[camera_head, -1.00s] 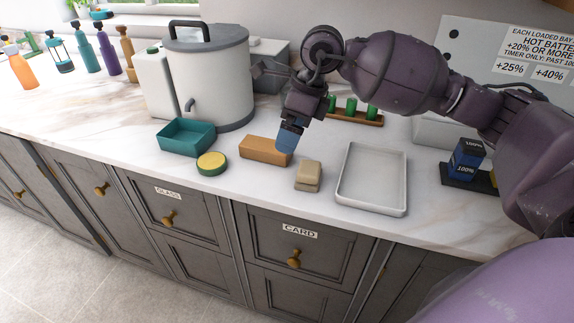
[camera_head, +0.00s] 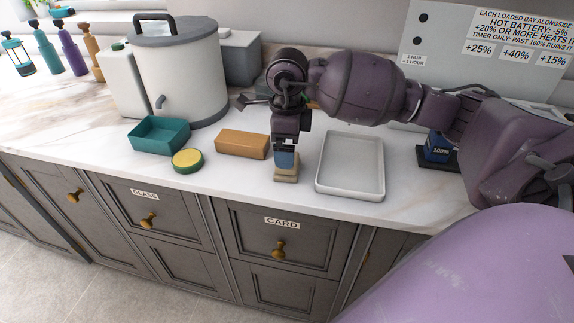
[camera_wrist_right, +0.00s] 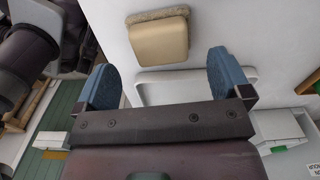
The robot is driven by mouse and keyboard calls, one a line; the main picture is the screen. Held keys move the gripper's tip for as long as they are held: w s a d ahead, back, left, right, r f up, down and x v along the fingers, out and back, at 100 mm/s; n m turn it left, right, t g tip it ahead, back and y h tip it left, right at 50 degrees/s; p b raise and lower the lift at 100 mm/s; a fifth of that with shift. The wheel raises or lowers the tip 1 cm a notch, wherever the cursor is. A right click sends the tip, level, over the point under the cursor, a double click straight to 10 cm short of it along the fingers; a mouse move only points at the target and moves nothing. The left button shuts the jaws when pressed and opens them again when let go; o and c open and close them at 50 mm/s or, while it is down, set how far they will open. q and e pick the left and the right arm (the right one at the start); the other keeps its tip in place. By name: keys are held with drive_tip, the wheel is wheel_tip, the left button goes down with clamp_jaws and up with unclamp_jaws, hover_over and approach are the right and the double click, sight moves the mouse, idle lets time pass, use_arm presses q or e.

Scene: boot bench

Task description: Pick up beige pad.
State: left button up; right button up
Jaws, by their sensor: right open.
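The beige pad (camera_head: 287,176) lies on the white marble counter near its front edge, partly hidden by my right gripper (camera_head: 285,160) in the head view. My right gripper is pointed down just over the pad, with blue fingertips. In the right wrist view, the beige pad (camera_wrist_right: 158,42) has a smooth tan face and a fuzzy brown edge. It shows beyond and between the two spread blue fingers of the right gripper (camera_wrist_right: 166,78), with nothing held. Whether the fingers reach down beside the pad cannot be told. My left gripper is not in view.
A brown block (camera_head: 242,144) lies left of the pad, and a white tray (camera_head: 350,190) stands close on its right. A round yellow-green sponge (camera_head: 187,160) and a teal bin (camera_head: 158,137) are farther left. A large grey pot (camera_head: 182,80) stands behind.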

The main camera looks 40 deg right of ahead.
wheel_tip(320, 180, down, 4)
drive_tip(key=shift+f, duration=0.25)
drive_tip(key=c, duration=1)
drive_tip(key=shift+r, duration=0.15)
wheel_tip(320, 180, up, 20)
drive_tip(key=shift+f+p, duration=0.1)
drive_tip(key=shift+p, duration=0.5)
